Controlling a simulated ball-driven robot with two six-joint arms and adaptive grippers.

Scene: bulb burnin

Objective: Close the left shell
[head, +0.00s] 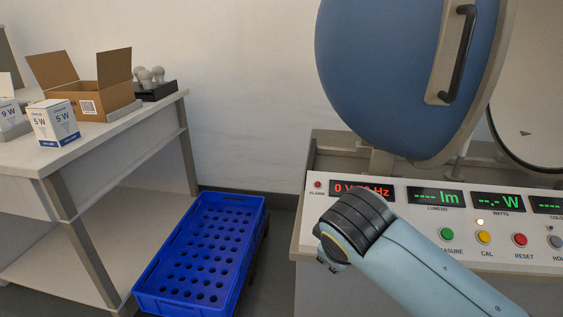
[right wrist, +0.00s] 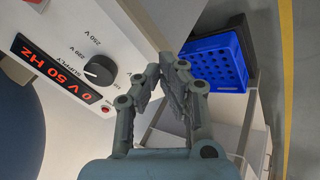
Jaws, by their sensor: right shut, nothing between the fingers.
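The left shell (head: 395,75) is a large blue dome, standing raised above the instrument panel in the head view. A black bar handle (head: 459,52) on a beige plate runs up its right side. The shell's top is cut off by the frame. In the right wrist view, a dark blue curved edge at the far left (right wrist: 18,130) may be part of it. My right gripper (right wrist: 173,80) is shut and empty beside the panel's supply corner, apart from the shell. In the head view only my right forearm and wrist show, below the shell; the fingers are hidden.
The panel (head: 400,195) has lit displays, coloured buttons and a supply knob (right wrist: 101,70) close to my right fingers. A pale round part (head: 535,110) stands at far right. A blue crate (head: 150,303) lies on the floor. A table (head: 130,130) with boxes stands left.

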